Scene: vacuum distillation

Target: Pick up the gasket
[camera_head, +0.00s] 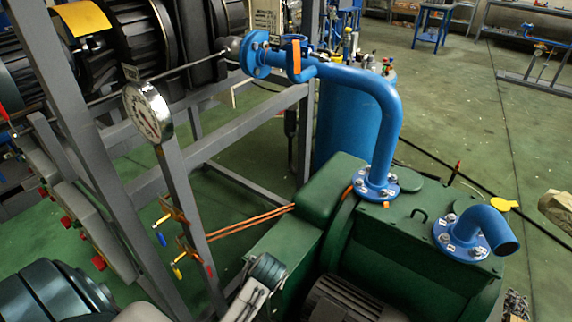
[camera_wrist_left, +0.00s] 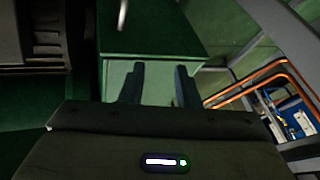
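No loose part in view is clearly the gasket. A flat yellow piece (camera_head: 504,204) with a tab, possibly a gasket, shows beyond the short blue elbow pipe (camera_head: 478,230) on the green pump (camera_head: 400,245). Orange tabs show at the upper pipe flange (camera_head: 297,56) and near the lower pipe flange (camera_head: 376,184). In the left wrist view, my left gripper (camera_wrist_left: 159,80) has its two dark fingers apart with nothing between them, in front of a green box-like surface (camera_wrist_left: 150,35). Part of my left arm is at the bottom of the head view. My right gripper is not in view.
A grey steel frame (camera_head: 180,200) with a pressure gauge (camera_head: 148,112) stands at left. The tall blue pipe (camera_head: 385,110) rises from the pump. Orange tubes (camera_head: 250,222) run between frame and pump. Open green floor (camera_head: 470,120) lies behind at right.

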